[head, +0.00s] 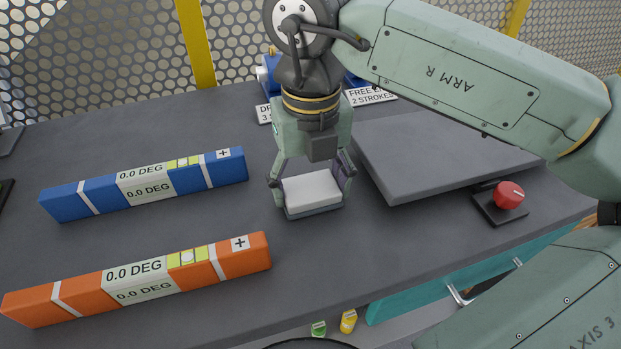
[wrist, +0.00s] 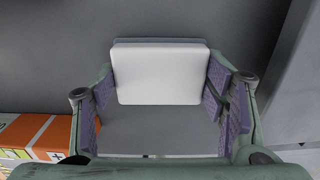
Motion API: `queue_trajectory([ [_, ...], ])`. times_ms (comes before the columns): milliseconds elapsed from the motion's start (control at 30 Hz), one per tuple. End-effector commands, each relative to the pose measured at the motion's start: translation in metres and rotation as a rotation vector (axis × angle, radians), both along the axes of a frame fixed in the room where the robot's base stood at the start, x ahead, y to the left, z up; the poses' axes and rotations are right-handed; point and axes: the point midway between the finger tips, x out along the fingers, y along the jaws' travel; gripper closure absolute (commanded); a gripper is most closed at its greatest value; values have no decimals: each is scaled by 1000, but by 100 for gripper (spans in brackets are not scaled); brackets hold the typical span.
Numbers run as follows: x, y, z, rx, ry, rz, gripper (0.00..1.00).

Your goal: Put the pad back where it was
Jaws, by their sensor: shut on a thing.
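The pad (head: 312,188) is a small white block on a thin grey-blue base. It lies between the fingers of my gripper (head: 313,180), left of the grey slab. My gripper points down and is shut on the pad, one finger at each side. In the wrist view, the pad's white face (wrist: 162,76) shows between the purple finger linings of my gripper (wrist: 160,95), with a grey strip along its far edge. I cannot tell whether the pad's underside touches the bench.
A blue level (head: 100,195) and an orange level (head: 85,286), both reading 0.0 DEG, lie on the bench (head: 240,310) at left. A raised grey slab (head: 440,155) and red button (head: 509,195) are at right. Blue items and labels stand behind my gripper.

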Motion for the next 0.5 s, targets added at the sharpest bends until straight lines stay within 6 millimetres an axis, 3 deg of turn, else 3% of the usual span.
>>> queue_trajectory([
  [300,0,0,-4,-1,-1,-1,60],
  [333,0,0,-3,-1,-1,-1,32],
  [500,0,0,-2,-1,-1,-1,21],
])
